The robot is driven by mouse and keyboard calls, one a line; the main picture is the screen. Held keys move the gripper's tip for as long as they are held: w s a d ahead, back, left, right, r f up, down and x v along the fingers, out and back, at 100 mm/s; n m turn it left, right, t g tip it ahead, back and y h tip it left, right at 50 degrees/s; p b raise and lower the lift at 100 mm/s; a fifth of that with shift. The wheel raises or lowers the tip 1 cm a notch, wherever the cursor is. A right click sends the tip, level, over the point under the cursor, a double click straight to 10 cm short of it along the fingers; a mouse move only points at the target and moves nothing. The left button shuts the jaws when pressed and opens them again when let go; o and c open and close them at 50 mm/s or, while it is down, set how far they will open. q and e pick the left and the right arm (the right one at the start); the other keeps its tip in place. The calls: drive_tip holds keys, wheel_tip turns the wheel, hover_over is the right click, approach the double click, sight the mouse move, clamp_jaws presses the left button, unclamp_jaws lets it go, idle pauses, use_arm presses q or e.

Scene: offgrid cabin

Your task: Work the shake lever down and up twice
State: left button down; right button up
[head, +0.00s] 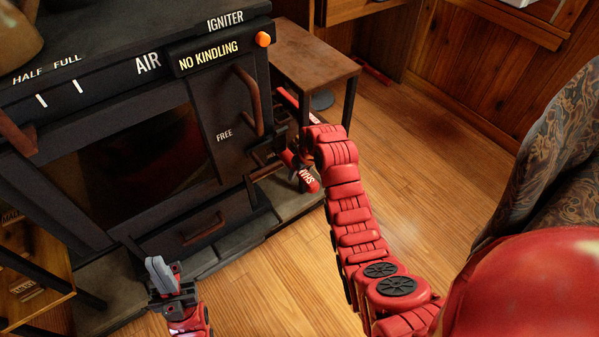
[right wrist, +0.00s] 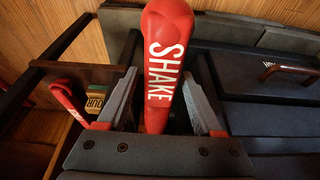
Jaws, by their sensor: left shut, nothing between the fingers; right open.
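The shake lever (head: 308,181) has a red handle with white lettering and sits low at the right side of the black stove. In the right wrist view the lever (right wrist: 163,55) reads SHAKE and lies between the two fingers of my right gripper (right wrist: 163,88). Those fingers are open, one on each side of the handle; I cannot tell if either touches it. In the head view my right wrist hides most of that gripper. My left gripper (head: 160,272) is shut and empty, low in front of the stove.
The stove front has a dark glass door (head: 135,165), a NO KINDLING display (head: 208,57) and an orange igniter button (head: 263,39). A small brown table (head: 310,55) stands right of the stove. A patterned armchair (head: 545,150) is at the right. Wooden floor (head: 430,150) is clear between.

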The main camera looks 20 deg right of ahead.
drive_tip(key=p+v, duration=0.2)
drive_tip(key=v, duration=0.5)
drive_tip(key=shift+d+r, duration=0.1)
drive_tip(key=shift+r, duration=0.2)
drive_tip(key=p+v, duration=0.7)
drive_tip(key=v, duration=0.1)
drive_tip(key=shift+p, duration=0.35)
drive_tip(key=shift+c, duration=0.3)
